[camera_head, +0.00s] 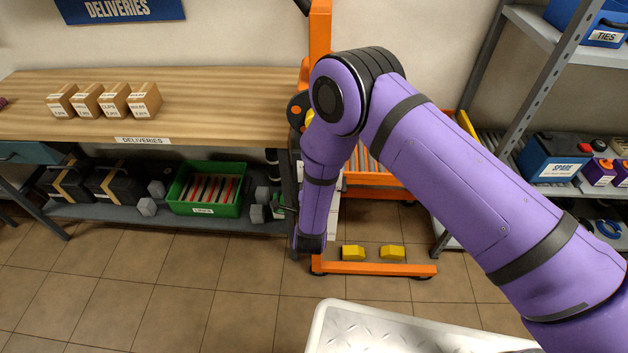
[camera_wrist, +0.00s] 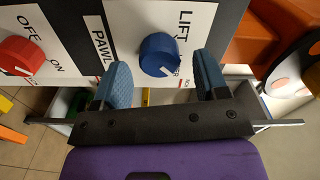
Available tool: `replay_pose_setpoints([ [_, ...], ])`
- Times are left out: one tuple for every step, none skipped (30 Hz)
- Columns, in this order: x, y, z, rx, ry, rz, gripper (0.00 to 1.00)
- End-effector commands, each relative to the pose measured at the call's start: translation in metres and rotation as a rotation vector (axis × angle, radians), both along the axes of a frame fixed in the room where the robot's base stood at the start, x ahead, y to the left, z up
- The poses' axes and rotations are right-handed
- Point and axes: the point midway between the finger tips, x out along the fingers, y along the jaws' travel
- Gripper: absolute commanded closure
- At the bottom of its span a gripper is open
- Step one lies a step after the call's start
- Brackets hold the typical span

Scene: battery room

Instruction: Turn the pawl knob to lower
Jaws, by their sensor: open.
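The blue pawl knob (camera_wrist: 158,52) sits on a white plate (camera_wrist: 122,22) in the wrist view. A PAWL label (camera_wrist: 101,40) is to its left. LIFT is printed above the knob, and a word to its right is partly hidden, ending in R. A small pale mark shows on the knob's lower edge; its exact pointing is hard to tell. My gripper (camera_wrist: 164,72) is open, with one blue finger on each side of the knob. I cannot tell whether either finger touches it. In the head view my arm hides the knob.
A red OFF/ON knob (camera_wrist: 20,55) is left of the pawl knob. An orange lift frame (camera_head: 372,268) stands behind my arm. A workbench (camera_head: 220,100) with small boxes is to the left, with a green crate (camera_head: 207,211) below. Metal shelving (camera_head: 545,85) is at right.

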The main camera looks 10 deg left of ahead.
Motion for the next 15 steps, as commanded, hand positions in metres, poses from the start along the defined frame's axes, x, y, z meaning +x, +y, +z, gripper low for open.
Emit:
replay_pose_setpoints([
  [-0.008, -0.001, -0.001, -0.002, 0.003, 0.001, 0.33],
  [-0.013, -0.002, -0.001, -0.002, 0.003, 0.002, 0.33],
  [-0.020, -0.003, 0.000, -0.001, 0.002, 0.003, 0.33],
  [-0.026, -0.004, -0.001, -0.003, 0.004, 0.003, 0.33],
  [-0.031, -0.005, -0.001, -0.003, 0.004, 0.003, 0.33],
  [-0.039, -0.007, -0.001, -0.003, 0.003, 0.002, 0.33],
  [-0.045, -0.009, -0.001, -0.004, 0.004, 0.002, 0.33],
  [-0.050, -0.009, -0.001, -0.003, 0.003, 0.002, 0.33],
  [-0.058, -0.010, -0.001, -0.002, 0.004, 0.003, 0.33],
  [-0.063, -0.011, -0.001, -0.002, 0.004, 0.003, 0.33],
  [-0.068, -0.012, -0.001, -0.002, 0.004, 0.003, 0.33],
  [-0.073, -0.014, -0.001, -0.003, 0.003, 0.002, 0.33],
  [-0.077, -0.015, -0.001, -0.003, 0.003, 0.002, 0.33],
  [-0.081, -0.015, -0.001, -0.003, 0.003, 0.001, 0.33],
  [-0.085, -0.016, -0.001, -0.002, 0.003, 0.002, 0.33],
])
